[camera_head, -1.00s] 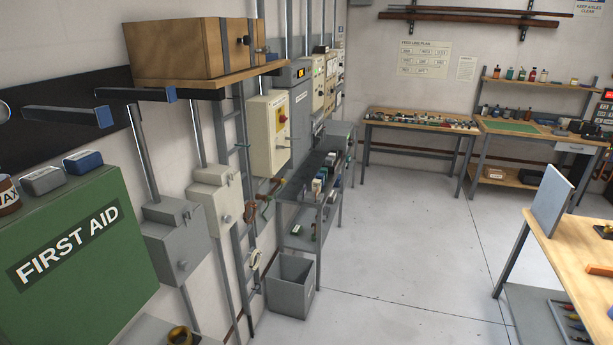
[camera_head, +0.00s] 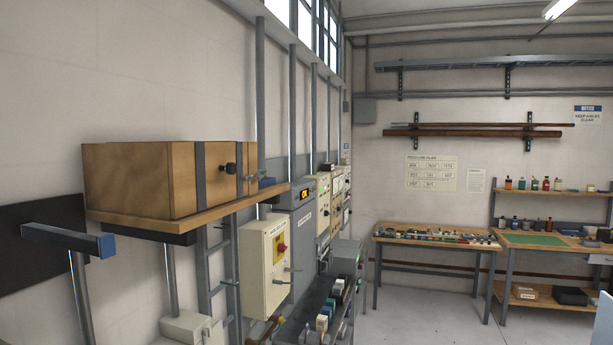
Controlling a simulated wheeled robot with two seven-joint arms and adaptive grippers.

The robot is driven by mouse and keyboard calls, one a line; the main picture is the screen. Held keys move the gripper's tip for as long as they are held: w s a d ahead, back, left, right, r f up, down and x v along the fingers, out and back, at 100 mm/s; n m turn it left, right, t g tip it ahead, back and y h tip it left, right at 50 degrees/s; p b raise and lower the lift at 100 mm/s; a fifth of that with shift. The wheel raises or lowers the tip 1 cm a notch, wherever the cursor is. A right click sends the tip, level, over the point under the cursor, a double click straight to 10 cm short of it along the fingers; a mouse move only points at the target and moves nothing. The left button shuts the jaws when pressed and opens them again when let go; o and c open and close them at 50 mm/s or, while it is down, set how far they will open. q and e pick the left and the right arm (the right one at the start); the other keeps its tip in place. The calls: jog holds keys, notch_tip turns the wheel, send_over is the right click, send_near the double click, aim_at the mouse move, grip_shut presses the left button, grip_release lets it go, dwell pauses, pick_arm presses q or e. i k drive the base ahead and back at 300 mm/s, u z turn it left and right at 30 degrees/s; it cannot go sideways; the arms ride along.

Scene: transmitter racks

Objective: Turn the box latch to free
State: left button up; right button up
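A wooden box (camera_head: 140,180) with dark metal straps sits on a wooden wall shelf (camera_head: 190,222) at the left of the head view. A small dark latch knob (camera_head: 230,168) shows on its front face, beside a strap. How the latch is turned is too small to tell. Neither of my grippers shows in the head view.
A cream switch box (camera_head: 262,268) with a red knob and grey cabinets line the wall right of the shelf. A blue-ended bracket arm (camera_head: 75,238) juts out at left. Workbenches (camera_head: 437,240) stand at the back. Open floor (camera_head: 415,305) lies at lower right.

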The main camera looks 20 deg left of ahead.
aim_at(258, 176)
jog(key=u, duration=0.05)
jog(key=i, duration=0.7)
jog(key=u, duration=0.7)
jog(key=i, duration=0.55)
jog(key=u, duration=0.45)
